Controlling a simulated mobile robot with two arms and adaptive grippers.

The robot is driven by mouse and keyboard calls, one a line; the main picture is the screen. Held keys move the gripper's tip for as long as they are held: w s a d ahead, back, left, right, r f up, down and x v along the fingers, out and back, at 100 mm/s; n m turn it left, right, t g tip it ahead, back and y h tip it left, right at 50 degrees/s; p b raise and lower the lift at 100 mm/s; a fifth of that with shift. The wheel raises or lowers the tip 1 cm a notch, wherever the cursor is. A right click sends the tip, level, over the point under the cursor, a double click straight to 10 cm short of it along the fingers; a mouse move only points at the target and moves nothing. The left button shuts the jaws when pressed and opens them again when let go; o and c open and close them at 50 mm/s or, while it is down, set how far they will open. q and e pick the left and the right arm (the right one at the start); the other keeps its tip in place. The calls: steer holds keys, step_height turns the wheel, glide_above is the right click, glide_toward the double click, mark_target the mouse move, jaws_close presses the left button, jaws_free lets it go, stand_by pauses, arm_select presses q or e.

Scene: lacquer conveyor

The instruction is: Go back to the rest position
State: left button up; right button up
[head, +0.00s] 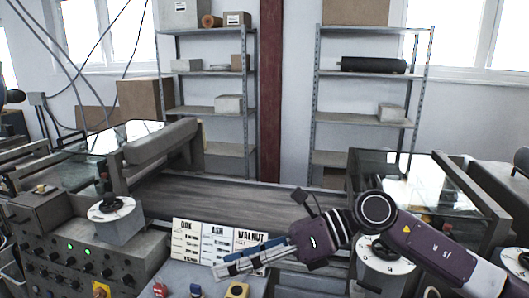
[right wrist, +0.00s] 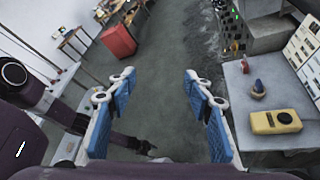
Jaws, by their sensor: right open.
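My right gripper (head: 228,266) reaches in from the right in the head view, in front of the sample cards and above the grey control desk. Its blue-padded fingers point left. In the right wrist view my right gripper (right wrist: 158,82) is open, with its two fingers well apart and nothing between them. Below the gap I see only grey floor. Purple links of my own body show at the left and bottom of that view. I cannot make out a left gripper in either view.
Cards marked OAK, ASH and WALNUT (head: 190,237) stand on the desk behind the right gripper. A yellow button box (right wrist: 276,122) sits on the desk (right wrist: 238,100). A conveyor (head: 235,200) runs behind. A red box (right wrist: 118,41) stands on the floor, which is otherwise largely open.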

steer(key=a+r+m+t+y, duration=0.4)
steer(key=r+m+y, duration=0.3)
steer(key=r, duration=0.1)
steer(key=w+d+m+t+h, duration=0.3)
steer(key=w+d+m+t, duration=0.35)
steer(key=m+t, duration=0.75)
steer(key=d+f+m+g+h, duration=0.1)
steer(key=d+f+m+h, duration=0.7)
steer(key=f+m, duration=0.3)
steer(key=d+f+m+g+h, duration=0.1)
steer(key=d+f+m+h, duration=0.75)
steer(key=f, duration=0.35)
steer(key=s+d+f+m+g+h, duration=0.1)
steer(key=s+d+f+m+g, duration=0.35)
steer(key=s+f, duration=0.8)
steer(key=s+d+f+m+g, duration=0.1)
steer(key=s+f+g, duration=0.2)
steer(key=s+f, duration=0.35)
steer(key=s+d+f+m+g, duration=0.1)
steer(key=s+f+g, duration=0.25)
steer(key=s, duration=0.65)
step_height(320, 180, down, 26)
steer(key=s+g, duration=0.2)
steer(key=s+d+f, duration=0.3)
steer(key=s+f, duration=1.2)
steer(key=s, duration=0.1)
steer(key=shift+s+d+n+g, duration=0.2)
steer(key=shift+s+n+g, duration=0.1)
steer(key=shift+g, duration=0.1)
